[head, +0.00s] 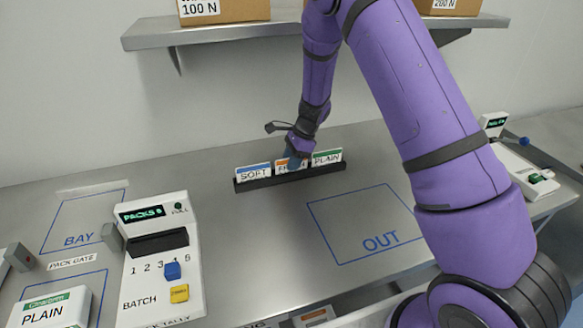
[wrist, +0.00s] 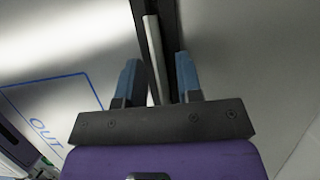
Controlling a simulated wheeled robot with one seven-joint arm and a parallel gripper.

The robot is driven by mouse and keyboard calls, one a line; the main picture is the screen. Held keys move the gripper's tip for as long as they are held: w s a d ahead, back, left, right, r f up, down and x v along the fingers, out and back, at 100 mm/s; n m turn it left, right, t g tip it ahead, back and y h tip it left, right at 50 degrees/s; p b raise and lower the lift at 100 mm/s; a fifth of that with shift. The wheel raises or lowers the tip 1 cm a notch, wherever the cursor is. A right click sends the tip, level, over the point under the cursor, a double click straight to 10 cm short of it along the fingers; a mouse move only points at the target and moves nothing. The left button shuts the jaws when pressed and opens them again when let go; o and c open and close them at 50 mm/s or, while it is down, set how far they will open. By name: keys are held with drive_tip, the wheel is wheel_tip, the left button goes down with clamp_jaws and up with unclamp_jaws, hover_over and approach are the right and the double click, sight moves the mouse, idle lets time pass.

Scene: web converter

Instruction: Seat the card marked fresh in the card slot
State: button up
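Three cards stand upright in a dark rack (head: 290,177) on the steel table in the head view. The middle card (head: 282,165) has an orange band and a partly hidden word that looks like FRESH. My gripper (head: 293,160) is down at this card and covers part of it. In the wrist view my gripper (wrist: 157,78) is open, with its blue fingers on either side of a thin pale card edge (wrist: 155,55). Gaps show between the fingers and the card. I cannot tell which opening in view is the card slot.
The SOFT card (head: 254,171) and PLAIN card (head: 327,157) stand close on either side. A white PACKS console (head: 155,285) stands at left, beside a PLAIN pack (head: 50,308). The marked OUT area (head: 355,225) is clear. A shelf (head: 240,31) hangs behind.

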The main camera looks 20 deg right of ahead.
clamp_jaws()
drive_tip(key=shift+r, duration=0.15)
